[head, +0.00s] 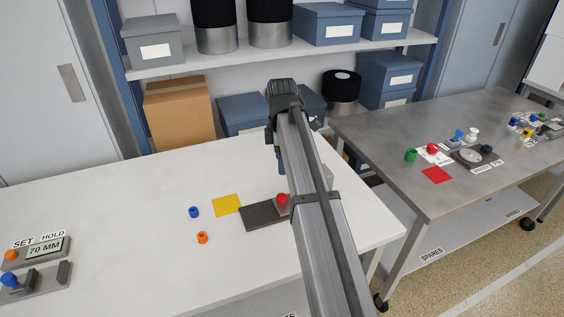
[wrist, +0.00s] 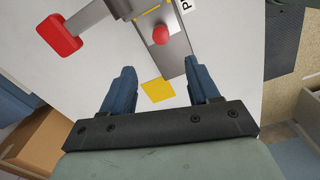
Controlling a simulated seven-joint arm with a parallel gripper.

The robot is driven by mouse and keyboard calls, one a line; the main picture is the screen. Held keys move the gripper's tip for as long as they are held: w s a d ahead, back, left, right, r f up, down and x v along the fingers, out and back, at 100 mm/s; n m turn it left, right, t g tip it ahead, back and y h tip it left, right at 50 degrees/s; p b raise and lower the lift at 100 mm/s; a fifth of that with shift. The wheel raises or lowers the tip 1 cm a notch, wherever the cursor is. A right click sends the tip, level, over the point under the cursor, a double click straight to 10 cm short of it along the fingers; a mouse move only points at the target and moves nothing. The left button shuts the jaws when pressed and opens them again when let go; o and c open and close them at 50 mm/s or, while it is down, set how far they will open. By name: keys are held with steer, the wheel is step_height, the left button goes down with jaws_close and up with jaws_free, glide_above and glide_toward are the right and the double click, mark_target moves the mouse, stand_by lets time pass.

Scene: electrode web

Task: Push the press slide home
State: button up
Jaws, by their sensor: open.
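The press shows in the wrist view as a grey metal piece (wrist: 172,58) with a round red knob (wrist: 161,34), yellow marks and a partly cut-off label starting with P. A grey bar with a red block-shaped end (wrist: 58,36) lies to its left. In the head view a dark flat plate (head: 258,217) with a red part (head: 282,199) sits partly hidden behind my arm. My gripper (wrist: 160,78) is open and empty, its blue fingers apart. The red knob is ahead of the fingers in the wrist view; contact is not visible.
A yellow square (head: 227,205), a blue cylinder (head: 194,212) and an orange cylinder (head: 202,237) are on the white table (head: 120,235). A device reading 70 MM (head: 45,249) is at the left. A grey table (head: 400,125) with small parts stands right. The white table's middle left is clear.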

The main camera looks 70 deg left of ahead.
step_height(320, 180, up, 8)
stand_by(1.1)
stand_by(0.4)
